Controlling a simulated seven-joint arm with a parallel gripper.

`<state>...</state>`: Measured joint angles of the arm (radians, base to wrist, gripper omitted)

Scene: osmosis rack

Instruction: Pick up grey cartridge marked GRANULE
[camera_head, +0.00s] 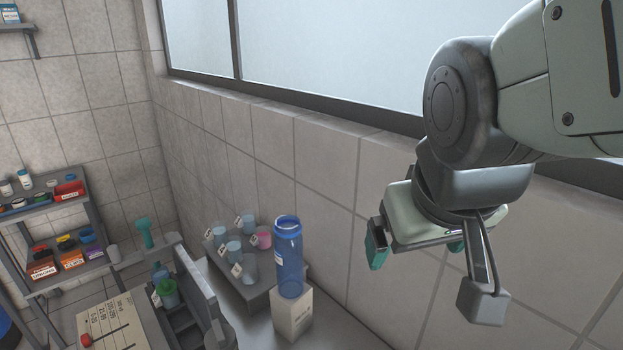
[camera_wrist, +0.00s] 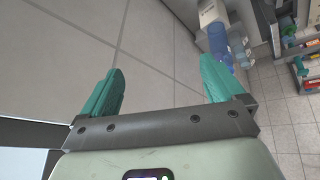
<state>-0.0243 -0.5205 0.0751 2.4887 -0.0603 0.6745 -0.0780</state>
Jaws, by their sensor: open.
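My gripper (camera_head: 414,254) hangs in the air at the right, in front of the tiled wall, with teal fingers. In the wrist view my gripper (camera_wrist: 162,68) has its fingers wide apart with nothing between them. I cannot pick out a cartridge marked GRANULE; the labels are too small to read. My gripper is far from that shelf.
A tall blue bottle (camera_head: 288,258) stands on a white box (camera_head: 291,314). Several cups stand on a grey stepped stand (camera_head: 258,297) beside it. A shelf rack (camera_head: 64,276) holds small labelled containers at the left. A clipboard-like panel (camera_head: 113,325) lies low at left. Space around my gripper is free.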

